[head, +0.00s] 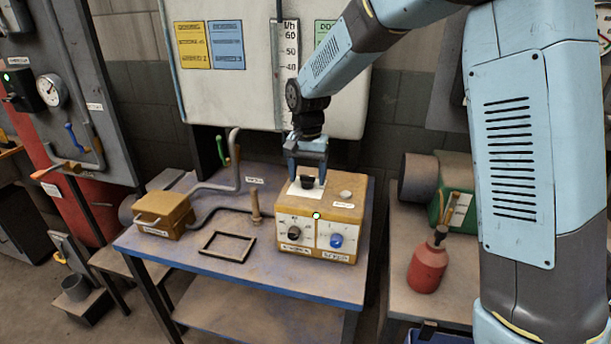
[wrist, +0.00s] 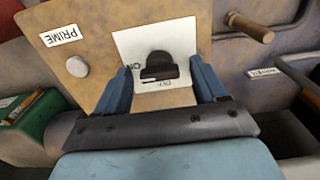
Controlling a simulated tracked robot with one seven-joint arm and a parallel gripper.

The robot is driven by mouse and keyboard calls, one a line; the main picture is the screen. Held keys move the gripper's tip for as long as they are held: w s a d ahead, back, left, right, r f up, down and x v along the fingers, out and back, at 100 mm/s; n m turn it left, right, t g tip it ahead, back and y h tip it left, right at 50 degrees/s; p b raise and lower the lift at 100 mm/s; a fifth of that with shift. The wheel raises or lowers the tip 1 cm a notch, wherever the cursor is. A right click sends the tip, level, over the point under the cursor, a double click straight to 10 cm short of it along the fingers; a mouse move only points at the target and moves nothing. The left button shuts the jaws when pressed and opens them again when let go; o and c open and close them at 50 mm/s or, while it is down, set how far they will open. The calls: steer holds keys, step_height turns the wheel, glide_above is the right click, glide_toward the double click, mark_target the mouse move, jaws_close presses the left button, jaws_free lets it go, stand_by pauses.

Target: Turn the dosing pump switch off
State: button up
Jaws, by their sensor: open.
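The yellow dosing pump box (head: 263,205) stands on the blue table, with a black knob switch (head: 307,182) on a white plate on top. In the wrist view the black knob (wrist: 160,66) sits between my fingers, with ON lettered at its left and OFF on its near side. I cannot tell for sure which label the knob points to. My gripper (head: 307,172) points down over the knob, open. In the wrist view its blue fingers (wrist: 162,82) stand on both sides of the knob, with gaps, not visibly touching it.
A white PRIME button (wrist: 77,66) is beside the plate. The box front has a black dial (head: 294,233) and a blue knob (head: 336,240). A wooden peg (head: 255,207), a black frame (head: 227,246) and a yellow handled box (head: 163,213) lie left. A red bottle (head: 428,265) stands right.

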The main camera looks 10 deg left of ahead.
steer(key=shift+f, duration=0.35)
